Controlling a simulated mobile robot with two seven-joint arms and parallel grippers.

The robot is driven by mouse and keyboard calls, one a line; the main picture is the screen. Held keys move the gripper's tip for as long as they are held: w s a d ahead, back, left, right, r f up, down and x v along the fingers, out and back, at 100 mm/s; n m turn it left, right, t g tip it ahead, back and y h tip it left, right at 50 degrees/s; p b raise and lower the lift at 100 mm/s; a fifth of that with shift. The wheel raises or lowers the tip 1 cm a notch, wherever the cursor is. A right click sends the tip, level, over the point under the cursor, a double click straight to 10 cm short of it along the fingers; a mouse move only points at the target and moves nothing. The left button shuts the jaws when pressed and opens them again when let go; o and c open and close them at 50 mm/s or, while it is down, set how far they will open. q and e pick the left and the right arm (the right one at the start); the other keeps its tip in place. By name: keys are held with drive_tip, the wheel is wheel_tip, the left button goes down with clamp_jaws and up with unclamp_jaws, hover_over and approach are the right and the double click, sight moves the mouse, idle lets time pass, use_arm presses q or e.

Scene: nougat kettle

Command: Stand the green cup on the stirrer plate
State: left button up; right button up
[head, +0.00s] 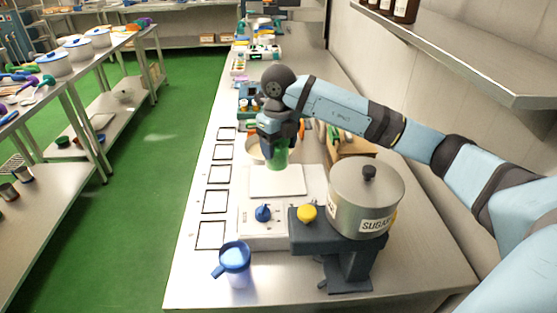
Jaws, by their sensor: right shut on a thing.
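The green cup (278,158) hangs below my right gripper (277,142), which is shut on it. The cup looks upright, and my gripper hides its upper part. The stirrer plate (277,182) is a white square top on a pale unit with a blue knob. In the head view the cup's lower end overlaps the back edge of the plate. I cannot tell whether the two touch. My left gripper is not in view.
A steel pot marked SUGAR (365,200) stands on a dark stand right of the plate. A blue jug (235,262) stands at the front left. A pale bowl (255,150) is behind the plate. Black square outlines (210,235) line the bench's left side.

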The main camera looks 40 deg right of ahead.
sight(279, 162)
drive_tip(key=shift+f, duration=2.45)
drive_tip(key=shift+f, duration=0.1)
drive_tip(key=o, duration=1)
drive_tip(key=shift+o, duration=0.2)
wheel_tip(279, 162, up, 12)
drive_tip(key=shift+b, duration=0.35)
